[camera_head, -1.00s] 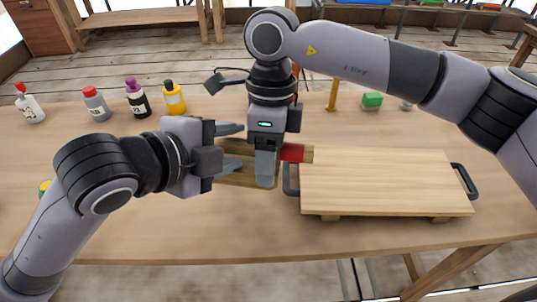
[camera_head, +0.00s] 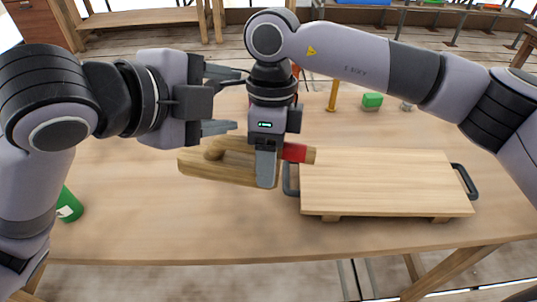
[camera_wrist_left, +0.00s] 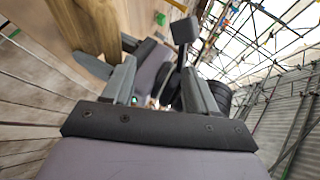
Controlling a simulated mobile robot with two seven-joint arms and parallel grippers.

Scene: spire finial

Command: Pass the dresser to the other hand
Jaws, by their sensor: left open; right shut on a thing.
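The dresser (camera_head: 225,165) is a light wooden piece with a rounded knob-like part on top and a red end at its right. My right gripper (camera_head: 266,168) is shut on it and holds it over the table, left of the wooden board. My left gripper (camera_head: 221,100) is open and empty, above and a little behind the dresser's left part, apart from it in the head view. The left gripper's fingers (camera_wrist_left: 158,78) also show in the left wrist view, with wooden surfaces beside them; I cannot tell surely which is the dresser there.
A wooden board with dark handles (camera_head: 385,183) stands on the workbench (camera_head: 150,225) at the right. A green bottle (camera_head: 69,206) is at the left, partly behind my left arm. A green block (camera_head: 372,101) and a yellow post (camera_head: 332,95) stand at the back. The front middle is clear.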

